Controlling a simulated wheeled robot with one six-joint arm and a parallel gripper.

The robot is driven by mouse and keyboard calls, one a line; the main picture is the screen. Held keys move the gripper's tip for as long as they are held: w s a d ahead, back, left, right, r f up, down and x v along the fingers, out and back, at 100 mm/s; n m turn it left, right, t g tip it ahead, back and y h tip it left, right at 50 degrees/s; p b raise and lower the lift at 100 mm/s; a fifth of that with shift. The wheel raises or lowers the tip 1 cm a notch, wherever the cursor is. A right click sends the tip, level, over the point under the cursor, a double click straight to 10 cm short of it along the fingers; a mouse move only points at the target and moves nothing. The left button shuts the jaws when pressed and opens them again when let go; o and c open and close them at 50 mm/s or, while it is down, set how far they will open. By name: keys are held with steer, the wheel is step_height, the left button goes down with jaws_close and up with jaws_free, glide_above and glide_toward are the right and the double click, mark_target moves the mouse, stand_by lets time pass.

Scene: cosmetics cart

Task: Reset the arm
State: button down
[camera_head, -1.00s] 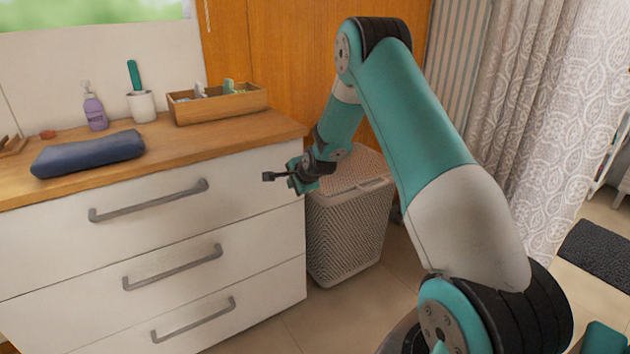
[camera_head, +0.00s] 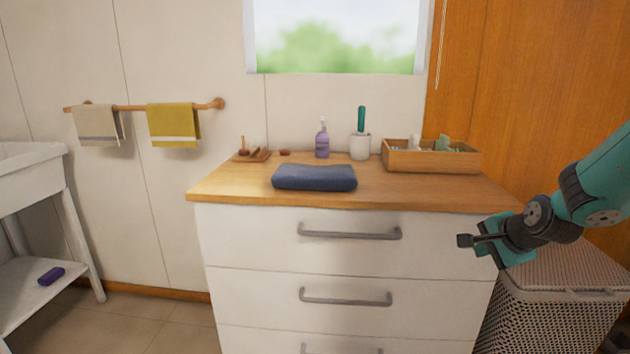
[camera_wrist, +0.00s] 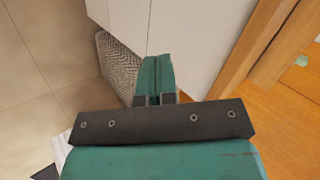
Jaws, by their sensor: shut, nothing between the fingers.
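My gripper (camera_head: 470,240) is at the right of the head view, in front of the right end of the white drawer unit (camera_head: 240,245). Its fingers are shut with nothing held. My teal and black arm comes in from the right edge. In the wrist view the shut teal fingers (camera_wrist: 155,78) show in the middle, with the floor to the left and a white drawer front to the right.
On the wooden top (camera_head: 225,188) are a folded navy cloth (camera_head: 315,178), a purple bottle (camera_head: 322,142), a white cup (camera_head: 360,146) and a wooden box (camera_head: 430,163). A wicker hamper (camera_head: 555,300) stands below my arm. Floor (camera_head: 150,325) is clear at left.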

steer(key=s+a+r+n+g+y, duration=0.1)
steer(key=s+a+r+n, duration=0.2)
steer(key=a, duration=0.3)
steer(key=s+a+r+n+g+y, duration=0.1)
steer(key=s+a+r+n, duration=0.1)
steer(key=s+a+n, duration=0.3)
steer(key=s+a+r+n+g, duration=0.2)
steer(key=s+a+n, duration=0.25)
steer(key=s, duration=0.35)
steer(key=s+a+r+n+g+y, duration=0.1)
steer(key=s+a+n+g, duration=0.1)
steer(key=s+a+n, duration=0.45)
steer(key=s+a+r+n+g, duration=0.2)
steer(key=s+n, duration=0.2)
steer(key=s, duration=0.5)
step_height(320, 180, up, 17)
steer(key=p, duration=1.7)
steer(key=shift+w+d+m, duration=0.25)
steer(key=shift+w+m, duration=0.05)
steer(key=shift+m, duration=0.1)
steer(key=shift+f, duration=0.1)
